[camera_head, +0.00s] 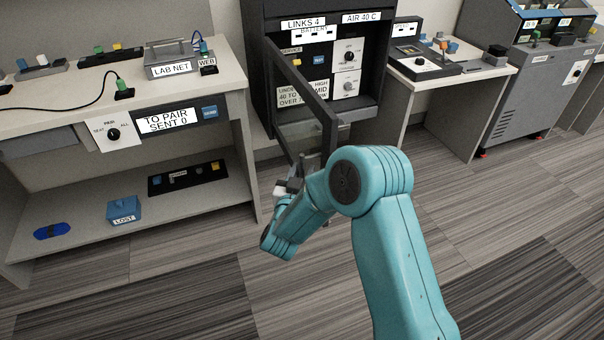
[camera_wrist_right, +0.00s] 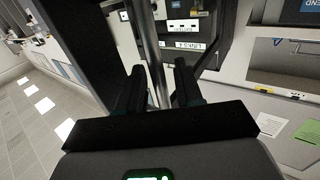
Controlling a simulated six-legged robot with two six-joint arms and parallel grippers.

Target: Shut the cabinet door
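The cabinet (camera_head: 262,22) is a dark upright case with labelled panels inside. Its dark-framed glass door (camera_head: 302,88) stands wide open, swung out toward me from the cabinet's left side. My right gripper (camera_head: 290,187) is at the lower outer part of the door, partly hidden by my arm. In the right wrist view, a vertical grey bar (camera_wrist_right: 153,55), which looks like the door handle, runs between the two black fingers of my right gripper (camera_wrist_right: 160,85). The fingers are apart, with a gap on the bar's right side. My left gripper is not in view.
A lab bench (camera_head: 235,78) with a lower shelf stands left of the cabinet, close to the open door. A white table (camera_head: 480,75) and a grey console (camera_head: 520,85) stand on the right. The striped floor (camera_head: 480,200) is clear.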

